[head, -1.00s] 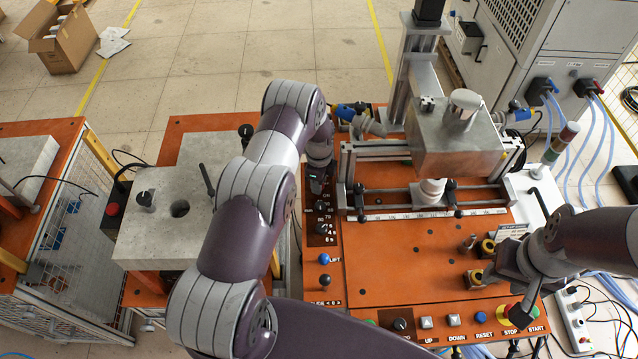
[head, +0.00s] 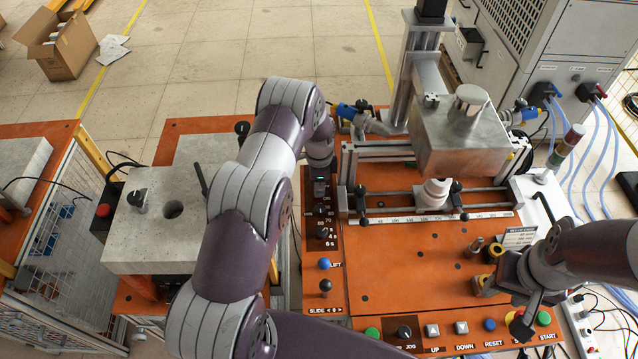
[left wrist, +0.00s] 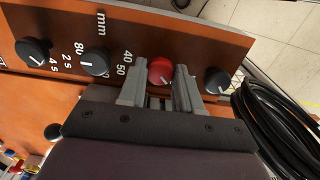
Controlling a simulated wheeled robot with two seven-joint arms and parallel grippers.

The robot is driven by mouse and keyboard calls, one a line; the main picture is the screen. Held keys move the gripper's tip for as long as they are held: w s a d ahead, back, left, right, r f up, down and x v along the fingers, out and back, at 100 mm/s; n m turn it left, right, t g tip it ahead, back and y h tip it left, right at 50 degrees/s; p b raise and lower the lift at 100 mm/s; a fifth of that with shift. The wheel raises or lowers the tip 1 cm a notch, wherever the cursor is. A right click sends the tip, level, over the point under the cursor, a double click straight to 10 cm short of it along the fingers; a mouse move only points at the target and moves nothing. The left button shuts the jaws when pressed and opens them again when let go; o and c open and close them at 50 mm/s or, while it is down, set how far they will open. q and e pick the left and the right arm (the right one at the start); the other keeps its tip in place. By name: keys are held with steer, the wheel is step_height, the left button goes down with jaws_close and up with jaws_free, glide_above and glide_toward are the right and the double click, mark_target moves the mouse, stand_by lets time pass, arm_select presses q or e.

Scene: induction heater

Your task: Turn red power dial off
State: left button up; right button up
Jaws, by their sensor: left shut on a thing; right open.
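The red power dial (left wrist: 160,71) shows in the left wrist view on the orange panel (left wrist: 190,30), between black knobs. My left gripper (left wrist: 158,88) has a finger on each side of it and is shut on it. In the head view my left gripper (head: 320,188) is at the upper end of the left strip of knobs, and it hides the red dial there. My right gripper (head: 500,284) is open over the right front of the orange machine table (head: 400,285), near yellow-and-black parts (head: 489,250).
Beside the red dial are a black knob (left wrist: 217,81) on one side and a knob with number marks (left wrist: 95,61) on the other. Black cables (left wrist: 275,125) lie close by. A metal block (head: 455,145) stands behind the table's middle. Push buttons (head: 461,327) line the front edge.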

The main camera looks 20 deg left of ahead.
arm_select(q)
steer(key=o, duration=1)
steer(key=shift+o, duration=0.2)
step_height(320, 180, up, 7)
steer(key=b, duration=0.2)
steer(key=shift+r+b, duration=0.15)
steer(key=shift+b, duration=0.2)
steer(key=shift+r, duration=0.15)
